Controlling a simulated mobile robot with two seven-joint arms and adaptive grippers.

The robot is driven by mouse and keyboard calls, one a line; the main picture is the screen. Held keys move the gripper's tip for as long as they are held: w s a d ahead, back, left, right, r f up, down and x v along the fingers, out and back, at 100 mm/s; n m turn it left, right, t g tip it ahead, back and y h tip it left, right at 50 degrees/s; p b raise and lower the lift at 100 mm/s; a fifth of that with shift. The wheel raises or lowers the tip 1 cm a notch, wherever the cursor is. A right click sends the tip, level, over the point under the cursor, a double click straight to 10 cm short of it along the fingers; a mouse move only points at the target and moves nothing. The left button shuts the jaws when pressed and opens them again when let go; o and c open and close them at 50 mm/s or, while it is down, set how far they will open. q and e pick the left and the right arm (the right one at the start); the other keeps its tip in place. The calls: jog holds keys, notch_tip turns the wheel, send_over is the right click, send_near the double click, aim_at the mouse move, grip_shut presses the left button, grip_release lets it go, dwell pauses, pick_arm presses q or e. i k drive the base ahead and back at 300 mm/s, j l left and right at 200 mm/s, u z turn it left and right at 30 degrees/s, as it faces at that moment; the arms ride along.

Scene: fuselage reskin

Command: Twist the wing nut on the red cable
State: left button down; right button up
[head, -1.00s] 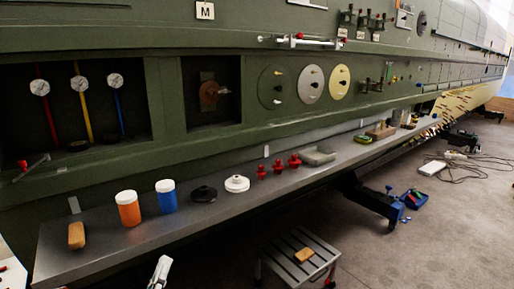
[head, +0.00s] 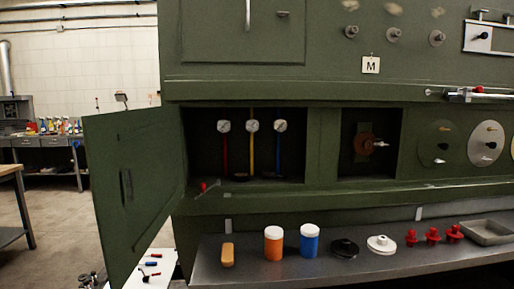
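The red cable (head: 225,156) hangs upright at the left of an open recess in the green fuselage panel. A round white gauge (head: 224,126) sits at its top. A yellow cable (head: 253,154) and a blue cable (head: 278,156) hang to its right, each under a similar gauge. The lower end of the red cable is in shadow, and I cannot make out a wing nut on it. Dark round shapes (head: 241,176) lie at the recess floor. Neither of my grippers is in view.
An open green door (head: 135,190) swings out left of the recess. A red-handled lever (head: 207,187) sits at the recess's lower left edge.

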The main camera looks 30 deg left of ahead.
aim_at(223, 125)
jog(key=j+u, duration=0.1)
jog(key=u, duration=1.1)
